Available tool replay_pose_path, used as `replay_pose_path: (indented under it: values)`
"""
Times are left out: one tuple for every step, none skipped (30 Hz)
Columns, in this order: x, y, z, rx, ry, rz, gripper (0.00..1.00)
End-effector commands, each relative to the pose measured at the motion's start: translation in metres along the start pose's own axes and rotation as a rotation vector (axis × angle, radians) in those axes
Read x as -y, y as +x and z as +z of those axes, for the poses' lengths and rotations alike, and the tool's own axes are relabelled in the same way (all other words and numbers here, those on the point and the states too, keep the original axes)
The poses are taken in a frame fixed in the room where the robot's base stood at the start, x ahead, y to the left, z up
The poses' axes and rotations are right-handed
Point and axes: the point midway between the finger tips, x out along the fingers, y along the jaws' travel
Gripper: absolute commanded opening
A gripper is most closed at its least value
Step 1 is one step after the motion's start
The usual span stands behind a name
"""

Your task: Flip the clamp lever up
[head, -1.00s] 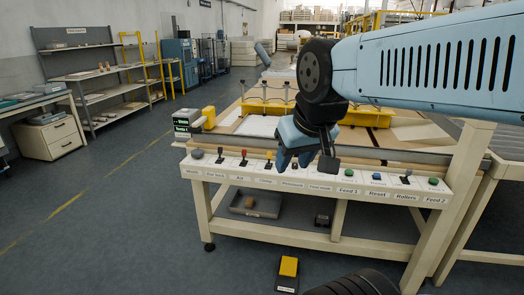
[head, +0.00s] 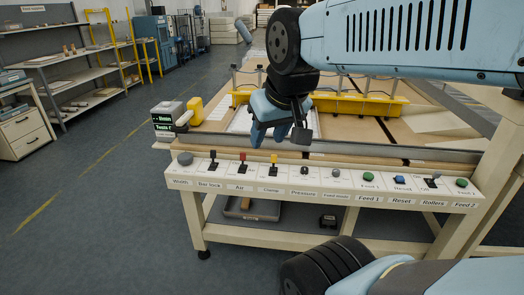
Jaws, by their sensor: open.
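The clamp lever (head: 273,159) has a yellow tip on a dark stem and stands on the white control panel (head: 320,187) along the table's front edge, above the label "Clamp". Its stem appears roughly upright, but its exact tilt is too small to tell. How far the fingers are from the lever in depth cannot be told.
Left of the clamp lever stand the red air lever (head: 244,158), the black bar lock lever (head: 213,156) and the grey width knob (head: 185,158). Right of it are the pressure knob (head: 304,171) and several more controls. A yellow fixture (head: 350,104) lies across the table behind.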

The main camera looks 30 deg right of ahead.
Motion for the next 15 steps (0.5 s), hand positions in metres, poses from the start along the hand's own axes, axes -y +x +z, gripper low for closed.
replay_pose_path:
  values:
    - [0.0, 0.0, 0.0, 0.0, 0.0, 0.0, 0.43]
    - [0.0, 0.0, 0.0, 0.0, 0.0, 0.0, 0.43]
    - [0.0, 0.0, 0.0, 0.0, 0.0, 0.0, 0.43]
    - [0.0, 0.0, 0.0, 0.0, 0.0, 0.0, 0.43]
    - [0.0, 0.0, 0.0, 0.0, 0.0, 0.0, 0.43]
    - [0.0, 0.0, 0.0, 0.0, 0.0, 0.0, 0.45]
    - [0.0, 0.0, 0.0, 0.0, 0.0, 0.0, 0.48]
    - [0.0, 0.0, -0.001, 0.001, 0.001, 0.0, 0.51]
    - [-0.001, 0.0, -0.003, 0.003, 0.004, 0.0, 0.53]
    - [-0.001, 0.001, -0.005, 0.006, 0.007, 0.0, 0.53]
    - [-0.002, 0.001, -0.008, 0.01, 0.012, 0.001, 0.53]
    - [-0.003, 0.003, -0.012, 0.018, 0.02, 0.001, 0.53]
    - [-0.004, 0.004, -0.017, 0.024, 0.027, 0.002, 0.53]
    - [-0.003, 0.006, -0.022, 0.033, 0.034, 0.002, 0.53]
    - [-0.004, 0.009, -0.03, 0.043, 0.047, 0.003, 0.53]
